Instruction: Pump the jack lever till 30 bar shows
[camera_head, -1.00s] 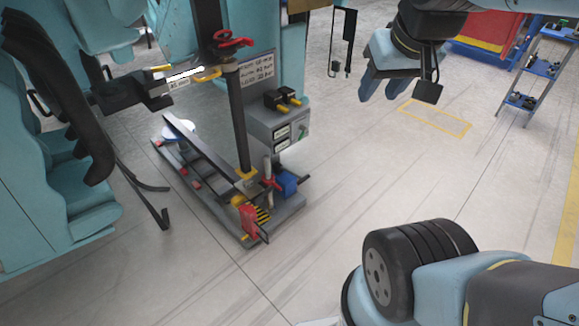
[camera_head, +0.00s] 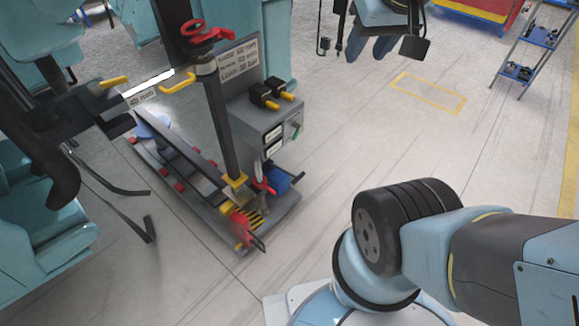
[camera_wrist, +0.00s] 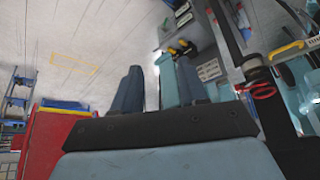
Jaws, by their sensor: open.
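In the head view a jack stand's dark post (camera_head: 222,135) rises from a grey base with a red handwheel (camera_head: 203,31) at its top. A short upright lever with red parts (camera_head: 261,180) stands beside a blue unit (camera_head: 279,181) at its foot; I cannot tell for sure that it is the jack lever. A grey box (camera_head: 262,120) carries two small displays (camera_head: 274,143), too small to read. My gripper (camera_head: 372,48) is at the top, right of the stand and well apart from it. In the wrist view my gripper (camera_wrist: 158,85) is open and empty.
A sign (camera_head: 239,62) with bar values stands behind the post. A red block (camera_head: 249,231) with yellow-black stripes beside it is at the base's front. Teal seats (camera_head: 40,220) and black bars crowd the left.

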